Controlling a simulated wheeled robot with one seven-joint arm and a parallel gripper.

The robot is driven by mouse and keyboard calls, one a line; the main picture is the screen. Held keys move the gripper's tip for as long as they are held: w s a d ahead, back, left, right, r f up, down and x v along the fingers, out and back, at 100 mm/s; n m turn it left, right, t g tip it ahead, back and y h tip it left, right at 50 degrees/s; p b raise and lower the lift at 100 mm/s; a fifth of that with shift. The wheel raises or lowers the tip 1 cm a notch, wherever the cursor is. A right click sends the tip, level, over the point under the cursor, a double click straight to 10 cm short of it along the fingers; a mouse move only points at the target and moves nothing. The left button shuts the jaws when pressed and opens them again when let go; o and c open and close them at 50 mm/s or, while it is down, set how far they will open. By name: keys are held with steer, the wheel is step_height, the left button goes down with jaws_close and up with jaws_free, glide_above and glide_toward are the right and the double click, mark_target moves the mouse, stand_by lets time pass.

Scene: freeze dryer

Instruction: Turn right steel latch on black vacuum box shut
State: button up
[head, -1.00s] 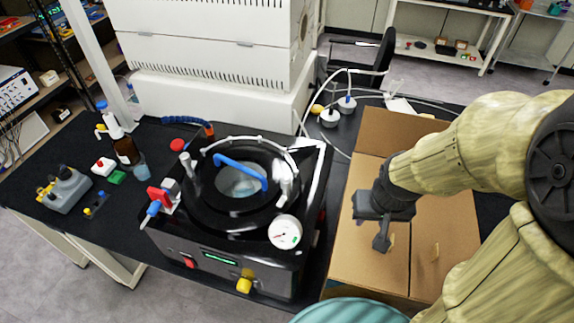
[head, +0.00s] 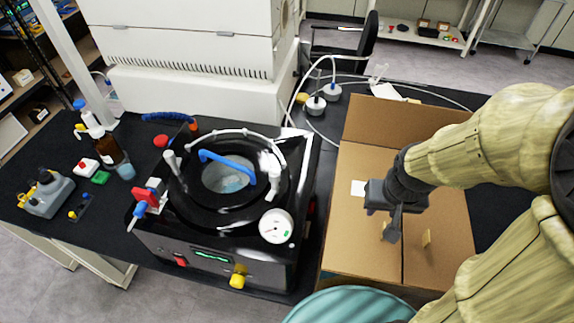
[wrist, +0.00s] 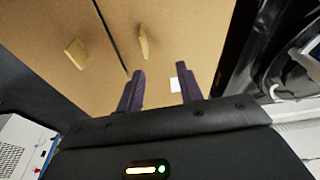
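The black vacuum box (head: 215,255) stands on the black bench left of centre in the head view. Its round lid (head: 184,200) carries a blue handle (head: 226,165). The right steel latch (head: 273,190) sits at the lid's right edge, above the white gauge. A second latch (head: 172,165) is at the lid's left edge. I cannot tell how far either latch is turned. My gripper (head: 391,228) is right of the box, above the cardboard box and apart from the latch. In the wrist view its two fingers (wrist: 160,85) are spread with nothing between them.
The open cardboard box (head: 350,235) lies under my gripper, close beside the vacuum box. Bottles (head: 110,148) stand at left. A teal round object (head: 345,305) is at the bottom edge.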

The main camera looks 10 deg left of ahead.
steer(key=shift+d, duration=0.2)
steer(key=shift+o, duration=1)
steer(key=shift+w+a+r, duration=0.25)
steer(key=w+a+r+n+g+p, duration=0.1)
steer(key=w+a+r+n+p, duration=0.1)
steer(key=a+r+n, duration=0.3)
steer(key=w+a+r+n+g+p, duration=0.1)
steer(key=w+a+r+n, duration=0.3)
steer(key=a+r, duration=0.8)
steer(key=a+n+p, duration=0.1)
steer(key=a+n, duration=0.1)
steer(key=a, duration=0.5)
steer(key=shift+w+a+n+g, duration=0.3)
steer(key=shift+w+a, duration=0.1)
